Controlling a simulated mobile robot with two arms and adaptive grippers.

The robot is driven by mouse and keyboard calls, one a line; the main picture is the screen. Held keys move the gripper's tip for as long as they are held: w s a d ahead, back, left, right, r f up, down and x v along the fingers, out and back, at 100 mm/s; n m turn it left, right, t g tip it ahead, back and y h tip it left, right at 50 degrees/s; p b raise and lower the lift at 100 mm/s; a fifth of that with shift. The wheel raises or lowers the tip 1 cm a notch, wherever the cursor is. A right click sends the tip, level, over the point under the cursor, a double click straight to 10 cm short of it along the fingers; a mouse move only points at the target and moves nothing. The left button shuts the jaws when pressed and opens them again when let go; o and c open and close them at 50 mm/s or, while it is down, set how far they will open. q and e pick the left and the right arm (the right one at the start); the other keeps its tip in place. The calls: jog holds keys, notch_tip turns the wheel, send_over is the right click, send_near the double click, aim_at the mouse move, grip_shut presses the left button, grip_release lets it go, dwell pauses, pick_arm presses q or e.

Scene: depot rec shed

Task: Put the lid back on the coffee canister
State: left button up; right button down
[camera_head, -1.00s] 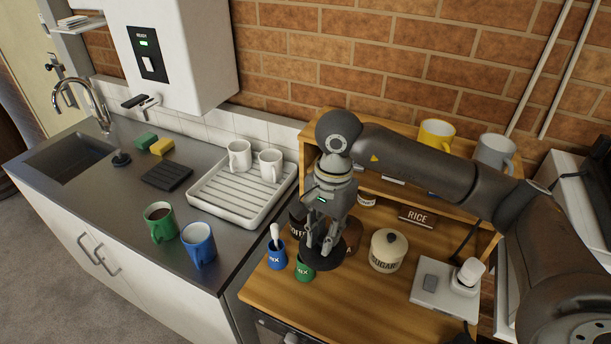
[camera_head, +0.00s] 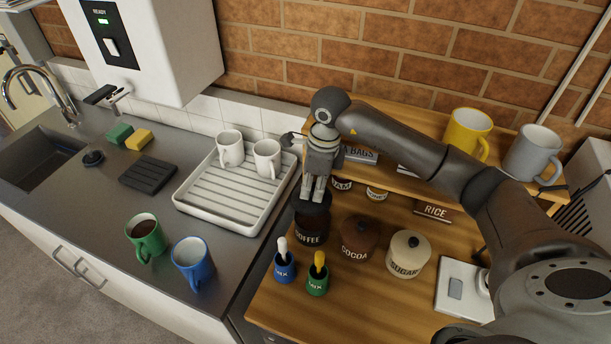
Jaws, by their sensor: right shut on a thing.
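The coffee canister (camera_head: 308,237) is a dark pot with a pale COFFEE label, upright on the wooden counter. My right gripper (camera_head: 314,195) points down directly over it and is shut on the dark round lid (camera_head: 314,209). The lid is at the canister's mouth; I cannot tell whether it touches the rim, and it hides the opening. My left gripper is not in view.
The brown cocoa canister (camera_head: 357,240) and cream sugar canister (camera_head: 407,256) stand close on the right. A blue pot (camera_head: 284,268) and a green pot (camera_head: 317,281) stand in front. A wooden shelf (camera_head: 400,120) with mugs is behind.

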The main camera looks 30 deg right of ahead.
jog(key=shift+s+f+b, duration=0.5)
jog(key=shift+s+f, duration=0.2)
jog(key=shift+s, duration=0.05)
jog(key=f+b, duration=0.2)
jog(key=f, duration=0.2)
jog(key=shift+w+f+b, duration=0.1)
jog(key=shift+w+b, duration=0.1)
jog(key=shift+b, duration=0.15)
jog(key=shift+f, duration=0.15)
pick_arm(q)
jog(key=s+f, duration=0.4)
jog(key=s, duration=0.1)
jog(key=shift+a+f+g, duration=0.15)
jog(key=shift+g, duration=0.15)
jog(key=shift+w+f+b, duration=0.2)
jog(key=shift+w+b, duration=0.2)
pick_arm(e)
jog(key=shift+w+a, duration=0.1)
